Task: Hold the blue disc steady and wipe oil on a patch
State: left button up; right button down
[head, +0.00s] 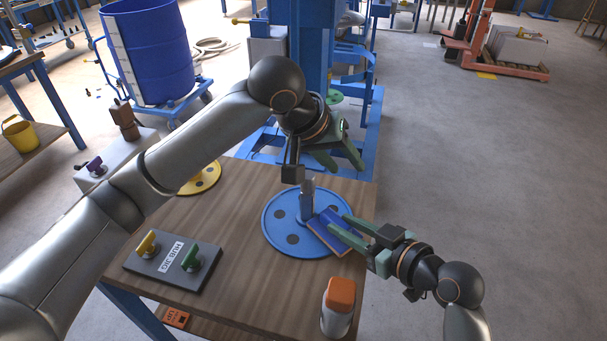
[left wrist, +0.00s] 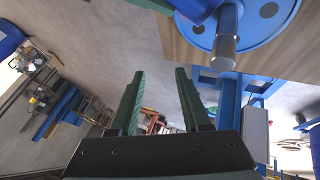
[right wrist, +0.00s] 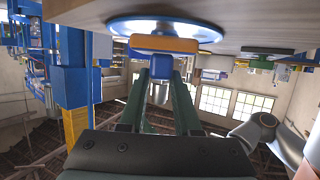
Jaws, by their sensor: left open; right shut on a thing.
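The blue disc (head: 275,243) with dark round holes lies flat on the wooden table. A grey-tipped shaft (head: 307,195) stands up from its middle; the disc (left wrist: 272,22) and shaft (left wrist: 226,45) also show in the left wrist view. My right gripper (head: 342,230) is shut on a blue pad (head: 328,238) with an orange-tan layer, over the disc's right side. The right wrist view shows the pad (right wrist: 165,44) close against the disc (right wrist: 200,29); contact is unclear. My left gripper (head: 345,166) is open and empty, above and behind the disc. No oil patch is discernible.
A white bottle with an orange cap (head: 340,295) stands at the table's front right. A dark switch box (head: 172,265) with yellow and green knobs sits front left. A yellow disc (head: 203,180) lies behind, partly hidden by my left arm. A blue machine column (head: 310,40) stands beyond.

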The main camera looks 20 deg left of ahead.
aim_at(308, 201)
pick_arm(q)
jog(key=s+a+f+y, duration=0.1)
jog(key=s+a+y, duration=0.3)
jog(key=a+y, duration=0.15)
jog(key=shift+n+g+h, duration=0.3)
jog(key=shift+h, duration=0.05)
jog(key=x, duration=1.2)
jog(key=shift+s+a+f, duration=0.1)
jog(key=shift+a, duration=0.05)
grip_shut()
dwell(0.5)
dwell(0.5)
dwell(0.9)
